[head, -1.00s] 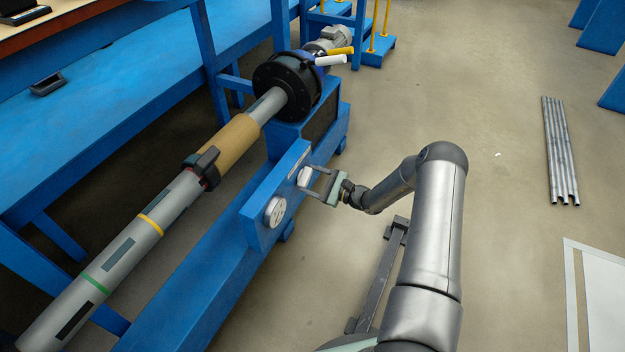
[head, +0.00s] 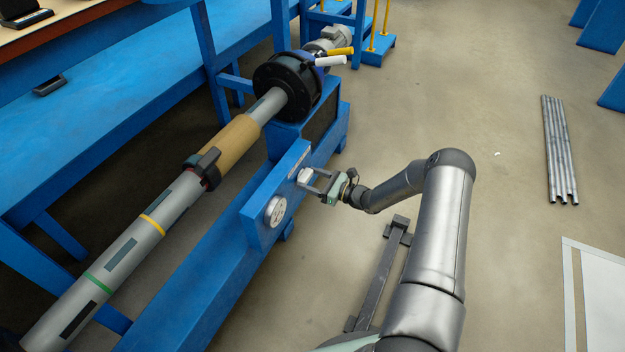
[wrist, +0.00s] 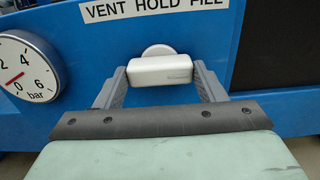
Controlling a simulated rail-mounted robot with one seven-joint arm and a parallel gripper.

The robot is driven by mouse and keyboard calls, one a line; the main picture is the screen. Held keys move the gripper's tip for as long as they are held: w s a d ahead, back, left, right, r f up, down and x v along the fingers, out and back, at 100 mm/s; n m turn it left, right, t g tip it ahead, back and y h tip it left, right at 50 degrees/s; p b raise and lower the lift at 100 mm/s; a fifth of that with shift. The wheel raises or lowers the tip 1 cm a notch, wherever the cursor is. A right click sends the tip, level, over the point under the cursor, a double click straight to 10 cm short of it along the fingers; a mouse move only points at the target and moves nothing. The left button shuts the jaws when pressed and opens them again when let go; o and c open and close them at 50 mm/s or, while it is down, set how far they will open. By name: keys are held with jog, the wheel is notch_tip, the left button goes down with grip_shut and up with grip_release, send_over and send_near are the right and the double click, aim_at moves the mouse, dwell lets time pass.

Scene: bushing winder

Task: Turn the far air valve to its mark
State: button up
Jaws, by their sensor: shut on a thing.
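The air valve is a pale silver bar-shaped handle (wrist: 160,69) on a round boss, mounted on the face of a blue panel. It also shows in the head view as a small white knob (head: 304,175). My gripper (wrist: 160,85) is shut on the handle, with one grey finger at each end of the bar. In the head view my gripper (head: 311,184) reaches the panel from the right. A label (wrist: 154,10) above the handle reads VENT HOLD FILL. The handle lies level across the wrist view. I cannot make out the mark itself.
A round pressure gauge in bar (wrist: 27,68) sits left of the valve, its red needle low on the left. It also shows in the head view (head: 276,211). A long grey shaft (head: 125,245) with a tan sleeve lies beyond the blue panel (head: 252,222).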

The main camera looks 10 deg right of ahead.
jog(key=o, duration=1)
jog(key=p+v, duration=0.3)
jog(key=v, duration=1.4)
jog(key=shift+s+d+f+p, duration=0.1)
jog(key=shift+s+d+p, duration=0.15)
jog(key=shift+p, duration=0.15)
jog(key=shift+a, duration=0.1)
